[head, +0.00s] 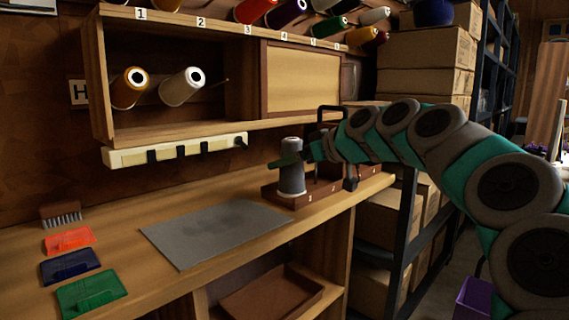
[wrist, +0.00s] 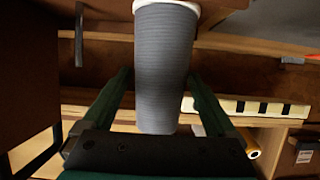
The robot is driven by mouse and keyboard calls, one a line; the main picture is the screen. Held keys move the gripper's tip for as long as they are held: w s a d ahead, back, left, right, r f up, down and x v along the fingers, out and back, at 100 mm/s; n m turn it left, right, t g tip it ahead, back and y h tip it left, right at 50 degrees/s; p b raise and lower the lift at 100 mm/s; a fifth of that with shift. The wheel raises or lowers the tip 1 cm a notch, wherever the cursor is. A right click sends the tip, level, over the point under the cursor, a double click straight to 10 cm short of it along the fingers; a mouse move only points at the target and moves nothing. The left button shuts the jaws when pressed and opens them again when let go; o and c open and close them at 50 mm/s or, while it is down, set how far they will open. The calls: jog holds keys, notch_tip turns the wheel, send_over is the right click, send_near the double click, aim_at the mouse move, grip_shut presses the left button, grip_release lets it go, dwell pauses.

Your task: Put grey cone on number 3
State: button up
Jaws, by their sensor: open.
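The grey cone (head: 291,180) stands upright on a small wooden stand (head: 322,190) at the right end of the workbench. My gripper (head: 298,155) is at the cone's upper part. In the wrist view, the open fingers of my gripper (wrist: 160,95) lie on either side of the grey cone (wrist: 165,60), with visible gaps. The number 3 label (head: 248,30) is on the ledge of the wall shelf.
An orange cone (head: 129,88) sits left of the cream one. A sliding panel (head: 304,79) covers the shelf's right part. Several coloured cones hang above the ledge. A grey mat (head: 215,232), a brush (head: 61,215) and coloured cards lie on the bench. Boxes stand at right.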

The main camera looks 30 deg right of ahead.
jog(key=v, duration=0.9)
jog(key=shift+s, duration=0.2)
jog(key=shift+s+d+r, duration=0.1)
jog(key=shift+d, duration=0.05)
